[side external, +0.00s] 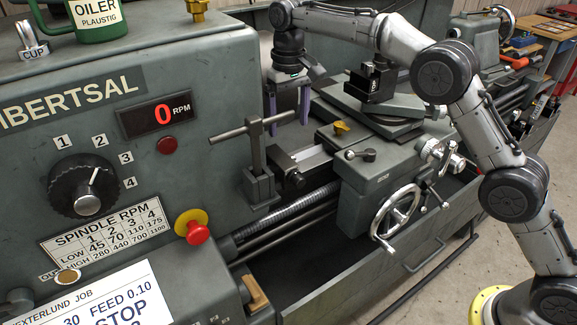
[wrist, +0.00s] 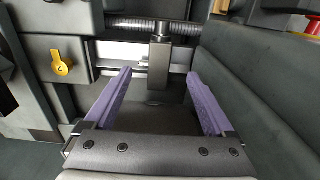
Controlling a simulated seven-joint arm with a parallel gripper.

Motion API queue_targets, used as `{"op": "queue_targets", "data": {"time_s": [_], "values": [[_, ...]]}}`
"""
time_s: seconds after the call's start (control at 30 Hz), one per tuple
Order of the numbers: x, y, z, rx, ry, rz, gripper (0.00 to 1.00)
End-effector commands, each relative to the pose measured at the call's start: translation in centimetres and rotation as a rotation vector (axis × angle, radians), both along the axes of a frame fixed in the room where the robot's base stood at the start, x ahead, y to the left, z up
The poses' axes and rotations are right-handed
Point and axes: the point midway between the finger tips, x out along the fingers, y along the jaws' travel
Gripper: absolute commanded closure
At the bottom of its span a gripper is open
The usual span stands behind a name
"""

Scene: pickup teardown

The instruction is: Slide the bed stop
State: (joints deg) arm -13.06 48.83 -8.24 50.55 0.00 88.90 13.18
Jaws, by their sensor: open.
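In the wrist view the dark block (wrist: 158,62) lies ahead, between the fingertips in the picture. My gripper (side external: 288,108) has two purple fingers spread apart, with nothing held. It hangs above and behind the block; the crossbar's right end overlaps the fingers in the side view, and I cannot tell whether they touch. In the wrist view the open gripper (wrist: 159,76) shows both fingers clear of the block.
A threaded leadscrew (side external: 300,206) runs below the block. In the wrist view, the headstock wall (wrist: 250,85) is close to the right finger.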

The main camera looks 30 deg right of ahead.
Motion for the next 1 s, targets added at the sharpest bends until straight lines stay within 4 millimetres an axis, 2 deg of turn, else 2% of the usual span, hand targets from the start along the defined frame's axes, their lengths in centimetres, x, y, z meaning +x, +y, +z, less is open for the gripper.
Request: {"op": "queue_targets", "data": {"time_s": [0.17,0.5,0.7,0.83,1.0], "values": [[-0.1,0.1,-1.9,-0.001,0.004,0.003,0.11],[-0.2,0.1,-8.4,-0.001,0.005,0.002,0.11],[-0.1,0.1,-11.6,0.0,0.002,0.002,0.11],[-0.1,0.1,-12.9,0.0,0.001,0.002,0.11],[-0.1,0.1,-13.5,0.0,0.0,0.002,0.11]]}}
